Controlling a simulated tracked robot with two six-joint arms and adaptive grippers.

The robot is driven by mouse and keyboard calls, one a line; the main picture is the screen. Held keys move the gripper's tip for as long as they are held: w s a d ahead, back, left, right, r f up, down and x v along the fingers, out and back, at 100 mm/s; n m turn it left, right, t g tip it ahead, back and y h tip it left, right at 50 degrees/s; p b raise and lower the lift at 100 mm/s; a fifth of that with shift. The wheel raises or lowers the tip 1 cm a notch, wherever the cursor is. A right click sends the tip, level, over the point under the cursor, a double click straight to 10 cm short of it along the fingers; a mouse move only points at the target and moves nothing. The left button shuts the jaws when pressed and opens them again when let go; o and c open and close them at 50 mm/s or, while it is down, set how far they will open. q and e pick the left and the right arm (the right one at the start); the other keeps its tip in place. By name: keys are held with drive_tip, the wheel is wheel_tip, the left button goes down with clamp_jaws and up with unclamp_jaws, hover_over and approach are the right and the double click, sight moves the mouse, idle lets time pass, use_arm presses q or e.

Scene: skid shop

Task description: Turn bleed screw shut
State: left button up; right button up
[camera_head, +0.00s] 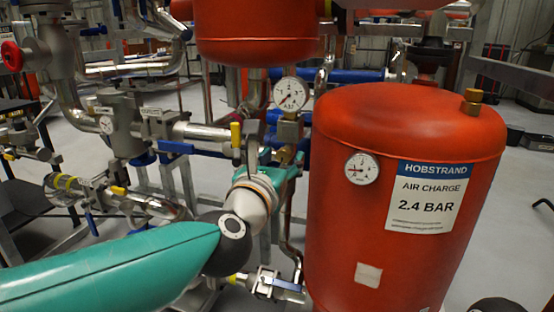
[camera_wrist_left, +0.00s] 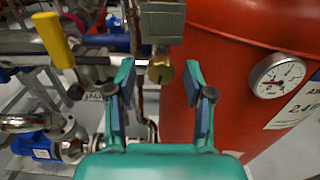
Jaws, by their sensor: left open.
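In the left wrist view a small brass screw head (camera_wrist_left: 160,70), which looks like the bleed screw, sits below a grey-brown fitting block (camera_wrist_left: 162,22). My left gripper (camera_wrist_left: 160,82) is open, with one teal finger on each side of the screw's line and a gap on both sides; no contact shows. In the head view my left gripper (camera_head: 284,163) is just below the brass fitting (camera_head: 289,131) under the upper pressure gauge (camera_head: 290,94). There the gripper and wrist largely hide the screw. My right gripper is not clearly in view.
A large red vessel (camera_head: 400,264) with a gauge (camera_head: 362,168) and pressure label stands close to the right of the gripper. Another red vessel (camera_head: 256,35) hangs above. A yellow-handled valve (camera_wrist_left: 54,38) and pipes crowd the left. Open floor (camera_head: 519,225) lies at the far right.

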use_arm(q)
drive_tip(key=shift+w, duration=0.25)
